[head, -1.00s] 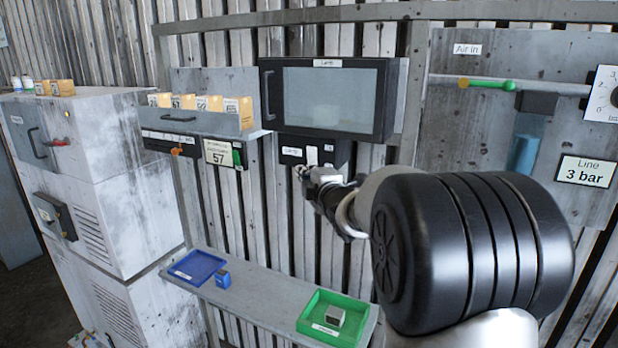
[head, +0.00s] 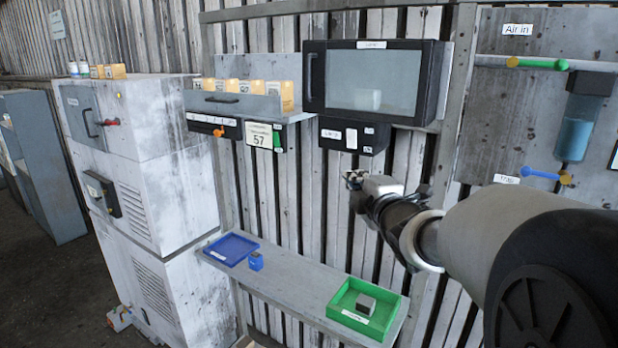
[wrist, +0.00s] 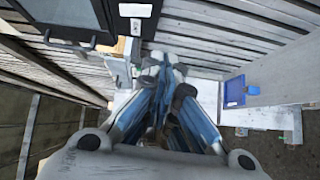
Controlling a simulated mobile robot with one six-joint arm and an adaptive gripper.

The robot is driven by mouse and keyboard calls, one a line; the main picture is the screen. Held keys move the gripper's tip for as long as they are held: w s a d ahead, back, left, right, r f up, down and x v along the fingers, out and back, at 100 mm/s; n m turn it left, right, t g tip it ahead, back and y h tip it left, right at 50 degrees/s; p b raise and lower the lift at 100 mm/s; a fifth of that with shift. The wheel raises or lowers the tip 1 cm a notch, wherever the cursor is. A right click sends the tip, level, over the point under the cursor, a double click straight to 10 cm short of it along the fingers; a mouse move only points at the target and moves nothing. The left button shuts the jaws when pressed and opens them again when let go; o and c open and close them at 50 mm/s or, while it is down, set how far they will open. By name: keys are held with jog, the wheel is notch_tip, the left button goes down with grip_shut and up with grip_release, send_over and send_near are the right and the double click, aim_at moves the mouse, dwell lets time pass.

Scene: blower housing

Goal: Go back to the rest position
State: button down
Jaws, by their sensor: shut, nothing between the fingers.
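My gripper (head: 354,178) is shut and empty in the head view. It hangs in free space in front of the corrugated wall, just below the black box with the glass door (head: 372,80) and its small labelled unit (head: 352,136). In the wrist view my gripper (wrist: 160,62) points away from the camera with its fingers together, and nothing shows between them. A pale block shows behind the glass of the black box.
A white cabinet (head: 150,150) stands left. A valve panel (head: 520,120) is right.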

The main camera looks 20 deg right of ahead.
jog(key=shift+s+a, duration=0.1)
jog(key=s+a+f+m+g+b, duration=0.4)
jog(key=s+a+f+m, duration=0.1)
jog(key=s+f, duration=0.5)
jog(key=s+a+f+m+g+y+b, duration=0.1)
jog(key=s+a+f+m+g+b, duration=0.3)
jog(key=s+a+f, duration=0.3)
jog(key=s+a+f+m+g+y+b, duration=0.1)
jog(key=s+a+f+m+g+b, duration=0.3)
jog(key=s+f+m, duration=0.3)
jog(key=s+a+f, duration=0.1)
jog(key=s+f, duration=0.1)
jog(key=s, duration=0.3)
jog(key=s+f, duration=0.3)
jog(key=s, duration=0.2)
jog(key=shift+a+f+g+b, duration=0.3)
jog(key=shift+a+f+b, duration=0.05)
jog(key=shift+a, duration=0.05)
jog(key=c, duration=2.4)
grip_release()
